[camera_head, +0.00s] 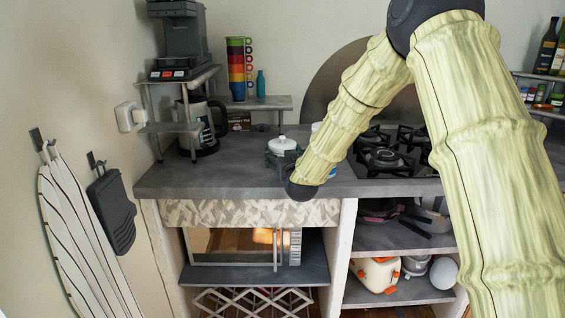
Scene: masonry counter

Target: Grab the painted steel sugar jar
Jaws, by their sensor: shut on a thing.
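The sugar jar (282,145) is a small white jar with a rounded lid and a knob on top. It stands out above the dark fingers of my gripper (281,158) over the grey counter, left of the stove. My gripper reaches in from the right and is shut on the jar. The fingers hide the jar's lower part. I cannot tell whether its base touches the counter.
A gas stove (388,158) lies to the right, and a pale container (316,127) is partly hidden behind my arm. A kettle (203,125), a coffee machine (184,40) and stacked coloured cups (238,68) stand at the back left. The counter's front left (215,175) is clear.

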